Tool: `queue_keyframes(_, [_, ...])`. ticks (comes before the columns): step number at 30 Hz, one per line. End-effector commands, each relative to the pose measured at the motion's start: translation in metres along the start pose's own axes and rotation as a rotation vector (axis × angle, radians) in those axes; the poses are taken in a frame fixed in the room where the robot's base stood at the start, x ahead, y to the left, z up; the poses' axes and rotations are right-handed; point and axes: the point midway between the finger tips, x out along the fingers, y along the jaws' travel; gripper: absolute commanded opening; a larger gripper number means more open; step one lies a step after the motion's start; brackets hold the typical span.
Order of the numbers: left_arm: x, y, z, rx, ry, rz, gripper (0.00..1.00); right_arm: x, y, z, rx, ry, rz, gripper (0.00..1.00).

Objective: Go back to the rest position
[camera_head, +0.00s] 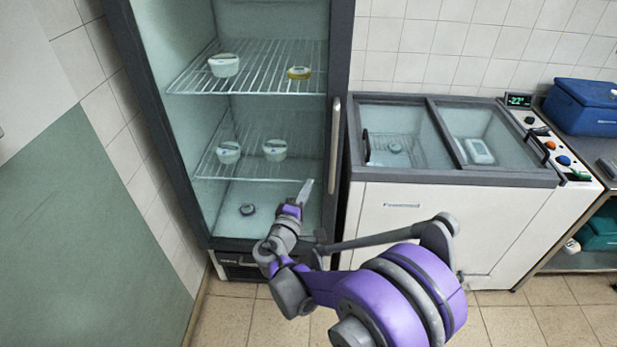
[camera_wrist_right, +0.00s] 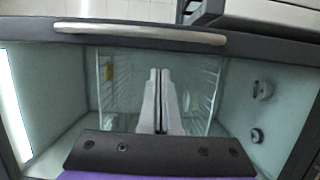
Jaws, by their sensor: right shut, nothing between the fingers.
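My right arm reaches forward in the head view, and its gripper (camera_head: 305,190) is in front of the glass-door fridge (camera_head: 345,60), near the lower end of the door handle (camera_head: 335,145). In the right wrist view the two fingers of the right gripper (camera_wrist_right: 160,75) lie close together, shut and empty, with the fridge interior beyond them. My left gripper does not show in either view.
A chest freezer (camera_head: 440,220) stands right of the fridge. A blue box (camera_head: 584,106) is at far right.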

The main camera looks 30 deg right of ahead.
Motion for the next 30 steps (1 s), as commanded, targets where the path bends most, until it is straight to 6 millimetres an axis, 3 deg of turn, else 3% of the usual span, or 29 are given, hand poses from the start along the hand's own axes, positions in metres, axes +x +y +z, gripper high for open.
queue_keyframes(4, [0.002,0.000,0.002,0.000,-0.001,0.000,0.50,-0.017,0.000,0.004,0.000,0.002,-0.001,0.00])
queue_keyframes(13, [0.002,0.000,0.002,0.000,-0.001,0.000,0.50,-0.022,0.001,0.010,0.009,-0.005,-0.017,0.00])
queue_keyframes(19, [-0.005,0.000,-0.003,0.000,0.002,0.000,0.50,-0.038,-0.002,0.050,0.129,-0.064,-0.230,0.00])
queue_keyframes(23, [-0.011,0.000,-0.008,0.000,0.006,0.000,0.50,-0.070,-0.013,0.084,0.266,-0.118,-0.460,0.00])
queue_keyframes(30, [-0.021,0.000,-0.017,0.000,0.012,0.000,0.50,-0.160,-0.035,0.122,0.547,-0.188,-0.878,0.00])
